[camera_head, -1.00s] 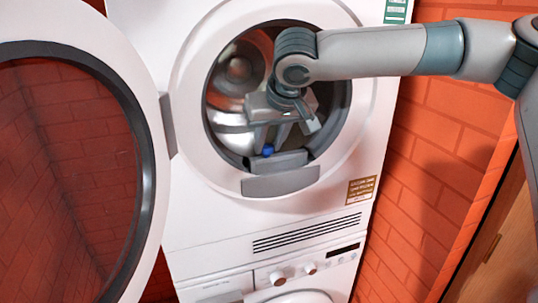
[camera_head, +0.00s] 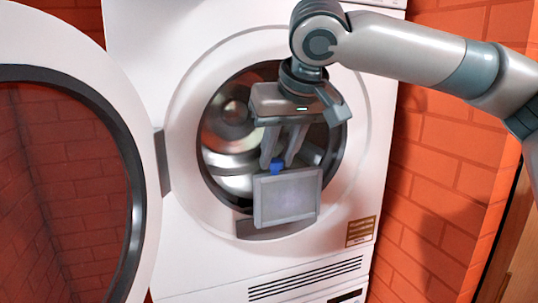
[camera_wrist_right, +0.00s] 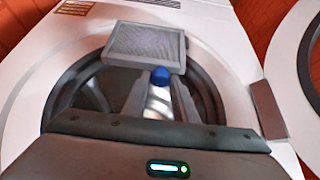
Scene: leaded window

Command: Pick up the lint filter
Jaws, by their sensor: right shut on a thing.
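The lint filter (camera_head: 287,197) is a flat grey framed panel with a small blue tab (camera_head: 277,168) on top. It hangs upright in front of the lower rim of the dryer's door opening. My right gripper (camera_head: 278,164) points down and is shut on the blue tab. The right wrist view also shows the filter (camera_wrist_right: 146,45) and the blue tab between the fingers of my right gripper (camera_wrist_right: 161,78). My left gripper is in neither view.
The white dryer (camera_head: 190,255) has its round door (camera_head: 139,190) swung open to the left. The metal drum (camera_head: 228,125) shows behind my gripper. An orange brick wall (camera_head: 445,150) stands close on the right.

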